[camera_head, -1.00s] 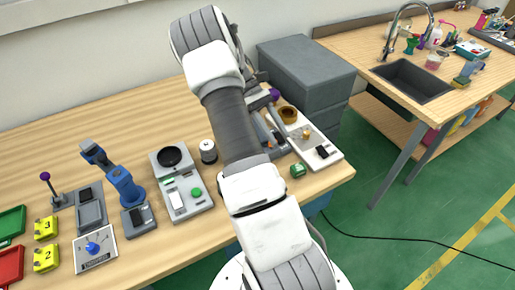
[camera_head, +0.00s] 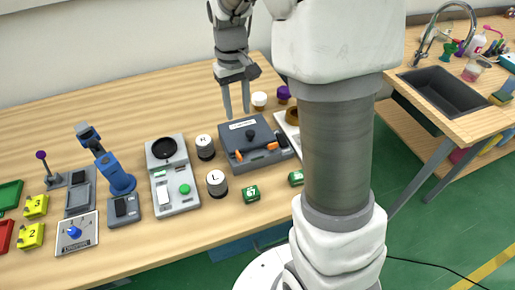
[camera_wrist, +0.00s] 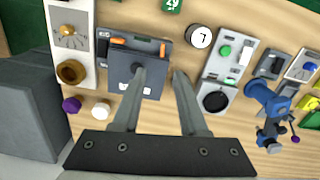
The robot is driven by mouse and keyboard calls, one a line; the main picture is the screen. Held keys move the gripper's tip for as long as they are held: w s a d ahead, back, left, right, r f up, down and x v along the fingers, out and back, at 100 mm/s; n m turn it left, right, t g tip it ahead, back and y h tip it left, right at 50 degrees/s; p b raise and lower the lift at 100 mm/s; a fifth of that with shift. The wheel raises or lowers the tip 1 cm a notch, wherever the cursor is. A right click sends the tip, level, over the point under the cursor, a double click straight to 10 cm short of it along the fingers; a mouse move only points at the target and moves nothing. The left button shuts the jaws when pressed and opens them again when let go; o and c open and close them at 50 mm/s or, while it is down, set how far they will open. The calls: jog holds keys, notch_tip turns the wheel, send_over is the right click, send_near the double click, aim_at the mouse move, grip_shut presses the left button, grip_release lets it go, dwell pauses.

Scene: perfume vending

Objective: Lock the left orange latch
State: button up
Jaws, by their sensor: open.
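A dark grey box (camera_head: 234,138) with a black knob on its lid stands on the wooden table. Its front edge carries the left orange latch (camera_head: 240,155) and a right orange latch (camera_head: 271,147). In the wrist view the box (camera_wrist: 150,85) appears turned around, with the left latch (camera_wrist: 163,48) on the right. There the two latches lie at different angles. My gripper (camera_head: 237,112) is open and empty, with its fingers pointing down above the box's back edge.
White cylinders marked N (camera_head: 205,147) and L (camera_head: 217,183) stand left of the box. A scale-like device (camera_head: 172,190) is further left. A small green block (camera_head: 251,194) lies in front. White (camera_head: 259,99) and purple (camera_head: 283,93) caps stand behind. My arm hides part of the right side.

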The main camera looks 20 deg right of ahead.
aim_at(239, 154)
jog(key=f, duration=1.1)
jog(key=f+b, duration=0.1)
jog(key=f, duration=0.5)
jog(key=shift+a, duration=0.35)
jog(key=shift+r, duration=0.1)
grip_shut()
